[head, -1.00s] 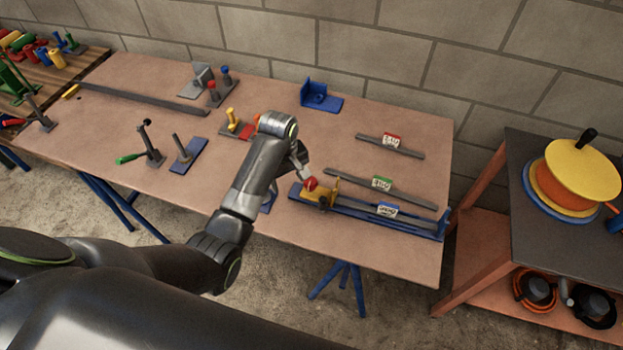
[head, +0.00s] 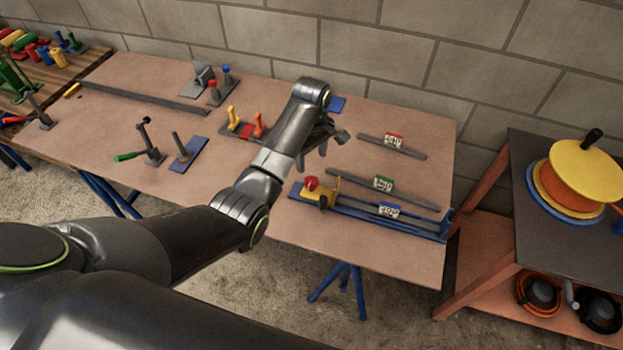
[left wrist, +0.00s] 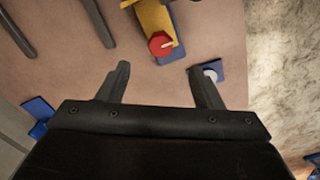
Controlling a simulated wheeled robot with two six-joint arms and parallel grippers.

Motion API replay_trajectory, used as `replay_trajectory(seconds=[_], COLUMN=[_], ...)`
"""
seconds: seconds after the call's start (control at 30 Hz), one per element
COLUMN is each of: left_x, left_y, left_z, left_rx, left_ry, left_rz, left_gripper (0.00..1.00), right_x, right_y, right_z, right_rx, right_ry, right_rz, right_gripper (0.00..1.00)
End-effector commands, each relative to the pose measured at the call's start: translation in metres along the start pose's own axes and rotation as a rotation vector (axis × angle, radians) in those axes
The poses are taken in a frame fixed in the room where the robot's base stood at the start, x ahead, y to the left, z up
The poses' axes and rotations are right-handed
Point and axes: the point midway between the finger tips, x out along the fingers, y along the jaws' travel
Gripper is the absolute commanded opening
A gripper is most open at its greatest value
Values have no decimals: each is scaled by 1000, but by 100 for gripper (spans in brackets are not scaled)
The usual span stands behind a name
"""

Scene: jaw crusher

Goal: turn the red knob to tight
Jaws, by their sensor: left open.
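The red knob (head: 311,183) sits on a yellow block (head: 326,192) at the left end of a long blue rail (head: 360,213). The left wrist view shows the knob (left wrist: 160,43) with a pale pointer mark pointing toward its right side, and the yellow block (left wrist: 152,14) behind it. I cannot read any tight marking. My left gripper (head: 335,143) is open and empty, above the table toward the wall side of the knob, apart from it. In the left wrist view its two fingers (left wrist: 158,72) stand apart, with the knob beyond their tips. My right gripper is not in view.
A blue bracket (head: 337,104) is partly hidden behind my arm.

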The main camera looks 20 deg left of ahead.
Motion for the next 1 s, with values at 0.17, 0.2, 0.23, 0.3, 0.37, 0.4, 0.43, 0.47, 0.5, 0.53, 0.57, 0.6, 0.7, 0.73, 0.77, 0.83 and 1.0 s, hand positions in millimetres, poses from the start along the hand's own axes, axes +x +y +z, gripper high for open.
replay_trajectory(seconds=[0.17,0.2,0.23,0.3,0.37,0.4,0.43,0.47,0.5,0.53,0.57,0.6,0.7,0.73,0.77,0.83,1.0], left_x=[41,48,54,66,75,80,83,85,89,91,92,94,97,97,97,97,97], left_y=[-2,-1,-1,-1,-1,-1,-1,-1,-1,-1,-1,-1,-1,-1,-1,-1,-1], left_z=[1,0,0,0,0,0,0,0,0,0,0,0,0,0,0,0,0], left_rx=[1,1,1,1,1,1,1,1,1,1,1,1,1,1,1,1,1], left_ry=[-2,-1,-1,-1,0,0,0,0,0,0,0,0,0,1,1,1,1], left_rz=[-6,-4,-5,-4,-3,-3,-2,-2,-3,-1,-1,-1,-1,0,0,0,0], left_gripper=[59,59,59,59,59,59,59,59,59,59,59,59,59,59,59,59,52], right_x=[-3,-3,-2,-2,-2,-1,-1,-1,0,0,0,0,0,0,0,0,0], right_y=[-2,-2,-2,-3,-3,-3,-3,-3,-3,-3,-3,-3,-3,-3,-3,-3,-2], right_z=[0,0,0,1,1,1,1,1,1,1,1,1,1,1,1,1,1], right_rx=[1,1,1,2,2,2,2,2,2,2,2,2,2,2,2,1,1], right_ry=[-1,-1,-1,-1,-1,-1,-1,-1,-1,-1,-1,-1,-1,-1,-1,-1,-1], right_rz=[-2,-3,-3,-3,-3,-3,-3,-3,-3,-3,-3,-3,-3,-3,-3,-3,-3], right_gripper=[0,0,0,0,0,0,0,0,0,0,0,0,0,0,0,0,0])
